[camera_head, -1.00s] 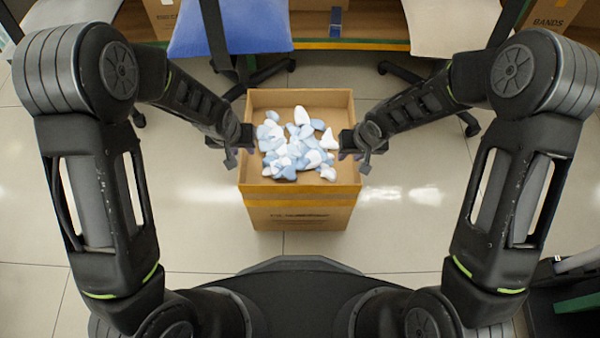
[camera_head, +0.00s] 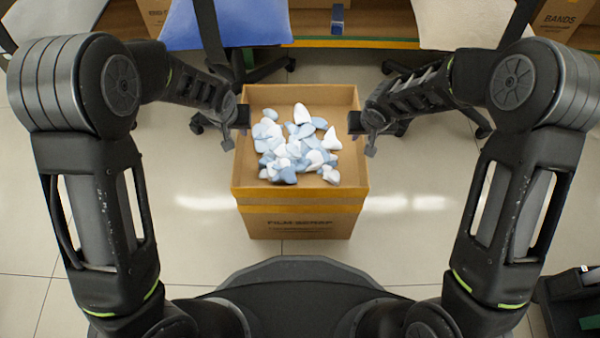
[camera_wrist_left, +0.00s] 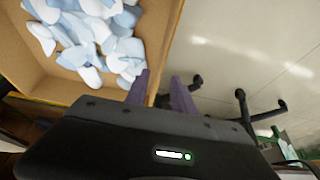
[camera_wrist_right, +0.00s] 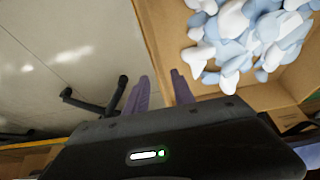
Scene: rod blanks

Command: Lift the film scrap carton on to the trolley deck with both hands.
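The film scrap carton (camera_head: 300,222) is an open brown box with a yellow band. It appears to stand upright on the floor in front of me, with white and pale blue scraps (camera_head: 290,150) inside. My left gripper (camera_head: 243,118) is at its left wall and my right gripper (camera_head: 354,122) at its right wall. In the left wrist view the fingers (camera_wrist_left: 161,75) are apart, one on each side of the wall's rim. In the right wrist view the fingers (camera_wrist_right: 160,75) are also apart, astride the rim. Gaps show beside the rim. No trolley deck is clearly identifiable.
Stools with a blue seat (camera_head: 235,22) and a pale seat (camera_head: 465,22) stand behind the carton. Other cartons (camera_head: 560,15) are at the back. A dark object with a green part (camera_head: 575,302) is at the lower right. The tiled floor beside the carton is clear.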

